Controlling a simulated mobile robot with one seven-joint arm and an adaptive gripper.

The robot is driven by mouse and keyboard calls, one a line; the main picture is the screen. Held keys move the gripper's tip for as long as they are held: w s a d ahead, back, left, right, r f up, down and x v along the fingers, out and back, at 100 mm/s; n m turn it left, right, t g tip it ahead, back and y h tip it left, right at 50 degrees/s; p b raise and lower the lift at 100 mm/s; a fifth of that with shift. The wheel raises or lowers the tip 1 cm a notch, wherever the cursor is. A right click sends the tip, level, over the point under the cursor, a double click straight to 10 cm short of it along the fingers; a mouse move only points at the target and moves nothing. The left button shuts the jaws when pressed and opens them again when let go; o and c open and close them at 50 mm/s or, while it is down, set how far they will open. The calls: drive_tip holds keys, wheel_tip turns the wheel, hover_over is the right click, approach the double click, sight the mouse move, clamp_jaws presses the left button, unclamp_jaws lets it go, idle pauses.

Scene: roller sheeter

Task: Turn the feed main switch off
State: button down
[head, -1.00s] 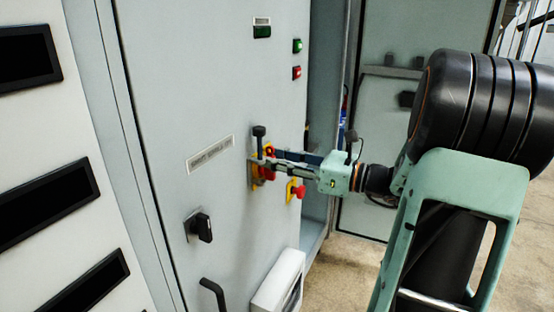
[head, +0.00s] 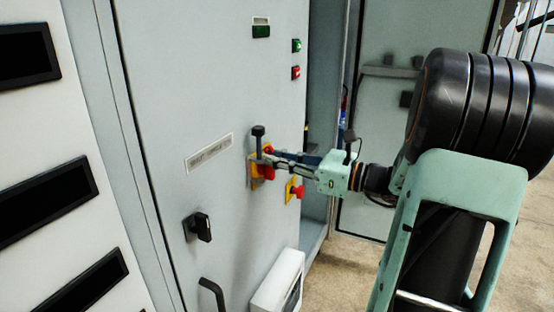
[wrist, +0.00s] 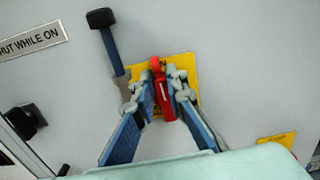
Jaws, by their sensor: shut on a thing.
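The switch is a red handle (head: 267,174) on a yellow plate (head: 256,184) on the grey cabinet door. In the wrist view the red handle (wrist: 161,92) stands nearly upright in the picture, in front of its yellow plate (wrist: 187,64). My gripper (head: 264,160) reaches in from the right, and its fingers (wrist: 163,95) are shut on the handle, one on each side. The fingers hide part of the handle and plate in the head view.
A black-headed lever (head: 258,132) stands close beside the switch. A red knob on a yellow plate (head: 293,190) is to the lower right. A black rotary knob (head: 200,227), a black door handle (head: 211,292) and a white box (head: 278,283) are lower. Open floor lies right.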

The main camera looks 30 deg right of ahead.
drive_tip(key=n+b, duration=0.2)
drive_tip(key=n, duration=0.1)
drive_tip(key=a+n+b, duration=0.1)
drive_tip(key=shift+s+f+n+b, duration=0.35)
drive_tip(key=shift+f+n, duration=0.05)
drive_tip(key=n+b, duration=0.1)
drive_tip(key=b, duration=0.1)
drive_tip(key=n+b, duration=0.2)
drive_tip(key=a+f+n+b, duration=0.1)
drive_tip(key=n+b, duration=0.1)
drive_tip(key=shift+s, duration=0.3)
drive_tip(key=n+b, duration=0.2)
drive_tip(key=b, duration=0.2)
drive_tip(key=f+n+b, duration=0.1)
drive_tip(key=n+b, duration=0.2)
drive_tip(key=shift+s+a+b, duration=0.15)
drive_tip(key=shift+b, duration=0.2)
drive_tip(key=n+b, duration=0.2)
drive_tip(key=shift+b, duration=0.3)
drive_tip(key=shift+n, duration=0.3)
drive_tip(key=shift+r+b, duration=0.1)
drive_tip(key=shift+b, duration=0.2)
drive_tip(key=c, duration=1.9)
unclamp_jaws()
drive_tip(key=shift+c, duration=0.2)
